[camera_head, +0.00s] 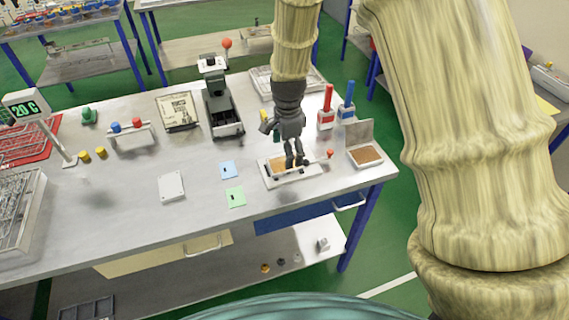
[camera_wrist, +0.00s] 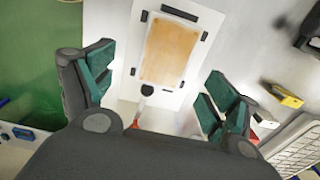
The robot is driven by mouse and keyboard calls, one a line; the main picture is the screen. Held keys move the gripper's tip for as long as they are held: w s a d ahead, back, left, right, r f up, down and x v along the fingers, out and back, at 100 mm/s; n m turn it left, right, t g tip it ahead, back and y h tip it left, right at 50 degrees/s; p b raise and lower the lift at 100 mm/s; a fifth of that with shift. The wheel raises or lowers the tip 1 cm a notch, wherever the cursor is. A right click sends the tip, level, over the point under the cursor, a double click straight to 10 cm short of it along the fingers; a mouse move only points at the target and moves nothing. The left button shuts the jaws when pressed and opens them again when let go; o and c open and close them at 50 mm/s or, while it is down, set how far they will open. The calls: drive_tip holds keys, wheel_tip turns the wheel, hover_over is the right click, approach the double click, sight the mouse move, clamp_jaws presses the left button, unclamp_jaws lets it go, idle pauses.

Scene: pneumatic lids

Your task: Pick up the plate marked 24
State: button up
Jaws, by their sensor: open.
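I cannot read the number 24 on any plate. A small blue plate (camera_head: 230,169) and a small green plate (camera_head: 235,196) with dark marks lie flat on the table, left of my gripper. A larger pale plate (camera_head: 171,187) lies farther left. My gripper (camera_head: 297,160) is open and points down over a white-framed fixture (camera_head: 289,180) with a tan panel, at the table's front right. In the wrist view, the tan panel (camera_wrist: 169,52) shows beyond and between the spread fingers (camera_wrist: 158,68), with nothing held. My gripper hides part of the fixture in the head view.
A tray with a raised lid (camera_head: 367,155) stands right of the fixture. Red (camera_head: 326,112) and blue (camera_head: 347,103) handled tools stand behind it. A dark green press (camera_head: 222,105) stands at the back middle. A wire rack (camera_head: 18,215) is far left. The front middle tabletop is clear.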

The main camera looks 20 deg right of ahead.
drive_tip(key=shift+w+a+f+p, duration=0.2)
drive_tip(key=shift+f+p, duration=0.25)
drive_tip(key=shift+f, duration=0.25)
drive_tip(key=shift+w+a+f+p, duration=0.2)
drive_tip(key=shift+f+p, duration=0.25)
drive_tip(key=shift+f, duration=0.25)
drive_tip(key=shift+d+f+p, duration=0.1)
drive_tip(key=shift+f+p, duration=0.2)
drive_tip(key=shift+f, duration=0.85)
drive_tip(key=shift+c, duration=0.3)
drive_tip(key=c, duration=1.6)
drive_tip(key=shift+r, duration=0.2)
